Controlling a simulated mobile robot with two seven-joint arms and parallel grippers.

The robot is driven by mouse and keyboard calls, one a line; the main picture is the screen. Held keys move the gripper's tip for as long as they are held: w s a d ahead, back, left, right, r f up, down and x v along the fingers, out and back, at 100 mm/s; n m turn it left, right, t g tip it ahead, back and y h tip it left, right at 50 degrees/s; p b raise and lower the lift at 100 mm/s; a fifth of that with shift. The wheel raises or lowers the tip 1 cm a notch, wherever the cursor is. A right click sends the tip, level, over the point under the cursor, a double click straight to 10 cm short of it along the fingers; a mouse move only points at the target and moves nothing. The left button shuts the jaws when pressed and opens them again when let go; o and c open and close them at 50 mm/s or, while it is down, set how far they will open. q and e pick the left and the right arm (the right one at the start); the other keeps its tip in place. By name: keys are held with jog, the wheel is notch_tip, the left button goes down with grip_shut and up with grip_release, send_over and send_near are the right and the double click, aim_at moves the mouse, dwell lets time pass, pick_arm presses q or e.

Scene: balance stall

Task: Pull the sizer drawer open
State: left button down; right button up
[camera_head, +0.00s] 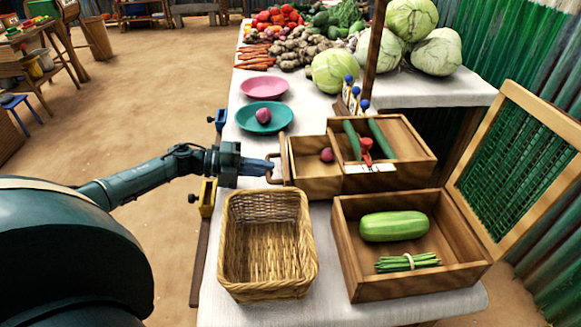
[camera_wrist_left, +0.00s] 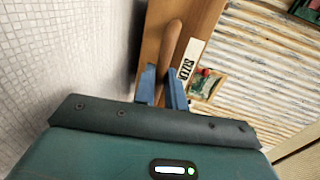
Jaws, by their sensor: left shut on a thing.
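The sizer drawer (camera_head: 316,185) is a wooden tray that stands out from the left side of a wooden sizer box (camera_head: 400,176). A small red onion (camera_head: 327,155) lies in the drawer. My left gripper (camera_head: 270,168) is shut on the drawer's wooden handle (camera_head: 276,179), at the drawer's left end. In the left wrist view the two blue fingers (camera_wrist_left: 162,88) sit either side of the handle bar (camera_wrist_left: 172,45), beside a white SIZER label (camera_wrist_left: 188,60). My right gripper is not in view.
A wicker basket (camera_head: 225,250) stands just in front of the drawer. A teal plate (camera_head: 248,127) with an onion and a pink plate (camera_head: 264,87) lie behind it. A wooden crate (camera_head: 345,240) holds a marrow and greens. Left of the table is open floor.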

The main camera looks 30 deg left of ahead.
pick_arm(q)
jog(key=v, duration=0.2)
jog(key=shift+s+a+f, duration=0.25)
jog(key=shift+a, duration=0.05)
jog(key=c, duration=1.5)
grip_release()
jog(key=shift+o, duration=0.2)
jog(key=v, duration=1.3)
jog(key=shift+a, duration=0.1)
